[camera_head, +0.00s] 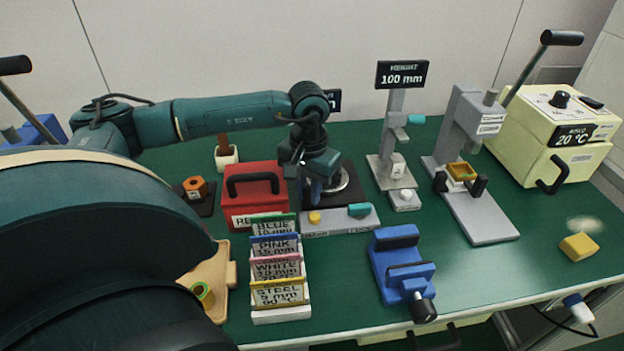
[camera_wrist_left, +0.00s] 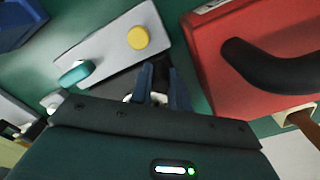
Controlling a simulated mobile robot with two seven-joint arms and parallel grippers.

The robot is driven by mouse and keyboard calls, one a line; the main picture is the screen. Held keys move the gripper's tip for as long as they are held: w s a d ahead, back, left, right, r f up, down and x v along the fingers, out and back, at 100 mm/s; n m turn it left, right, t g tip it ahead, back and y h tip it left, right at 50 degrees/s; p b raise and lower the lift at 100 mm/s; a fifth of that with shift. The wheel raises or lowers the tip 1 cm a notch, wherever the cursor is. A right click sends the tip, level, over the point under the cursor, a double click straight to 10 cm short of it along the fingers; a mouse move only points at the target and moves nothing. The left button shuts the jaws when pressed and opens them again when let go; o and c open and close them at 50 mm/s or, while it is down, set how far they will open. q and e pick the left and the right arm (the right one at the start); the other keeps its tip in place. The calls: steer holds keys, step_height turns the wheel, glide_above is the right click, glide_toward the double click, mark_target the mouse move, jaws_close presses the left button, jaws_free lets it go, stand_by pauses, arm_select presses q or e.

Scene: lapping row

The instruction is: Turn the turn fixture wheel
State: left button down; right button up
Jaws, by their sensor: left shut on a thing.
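The turn fixture wheel (camera_head: 342,181) is a silvery round part on a dark base (camera_head: 349,199) at the middle back of the bench. My arm and gripper hide much of it. My left gripper (camera_head: 315,192) points down at the wheel's left side, its fingers close together and shut on it. In the left wrist view the blue fingers (camera_wrist_left: 163,86) stand close together, with a pale curved bit of the wheel (camera_wrist_left: 157,98) beside them. The exact grip spot is hidden. My right gripper is not in view.
A red box (camera_head: 254,211) with a black handle stands close left of my gripper. A grey panel (camera_head: 340,227) with a yellow knob and teal part lies in front. A labelled card rack (camera_head: 281,315), a blue vise (camera_head: 401,268) and a height stand (camera_head: 391,150) are nearby.

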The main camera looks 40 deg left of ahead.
arm_select(q)
steer(key=shift+a+m, duration=0.2)
steer(key=shift+m, duration=0.1)
steer(key=shift+a, duration=0.15)
steer(key=shift+m, duration=0.3)
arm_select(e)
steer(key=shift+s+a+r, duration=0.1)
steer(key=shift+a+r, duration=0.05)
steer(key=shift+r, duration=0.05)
arm_select(q)
steer(key=shift+a, duration=0.1)
steer(key=shift+r, duration=0.1)
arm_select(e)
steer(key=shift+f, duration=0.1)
arm_select(q)
steer(key=c, duration=1.3)
jaws_free()
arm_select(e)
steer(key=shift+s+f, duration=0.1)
arm_select(q)
steer(key=shift+r+p, duration=0.3)
steer(key=shift+r, duration=6.25)
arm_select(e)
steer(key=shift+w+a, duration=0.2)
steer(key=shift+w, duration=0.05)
